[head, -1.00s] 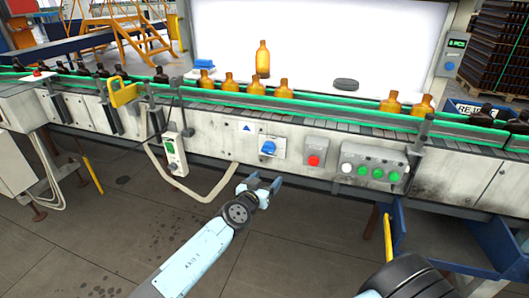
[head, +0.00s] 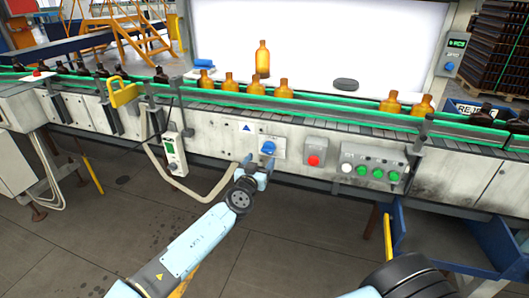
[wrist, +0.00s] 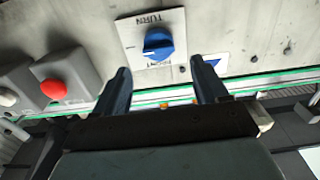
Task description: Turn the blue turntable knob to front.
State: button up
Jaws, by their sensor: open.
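The blue turntable knob (head: 268,147) sits on a white plate (head: 279,153) on the conveyor's front panel. In the wrist view the knob (wrist: 158,43) is round with a raised grip and a white mark pointing left. The plate reads "TURN" and, partly hidden by the knob, "FRONT"; the picture is upside down. My gripper (head: 258,162) is open and empty, just below the knob in the head view. In the wrist view its two fingers (wrist: 161,84) are spread, with the knob beyond their tips and roughly between them. No contact with the knob shows.
A red button (head: 313,160) is right of the knob, with a box of white and green buttons (head: 370,170) further right. A pendant (head: 174,154) with a hanging cable is to the left. Amber bottles (head: 253,88) stand along the green-railed conveyor above.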

aim_at(266, 151)
jog(key=shift+x, duration=3.4)
jog(key=shift+c, duration=0.5)
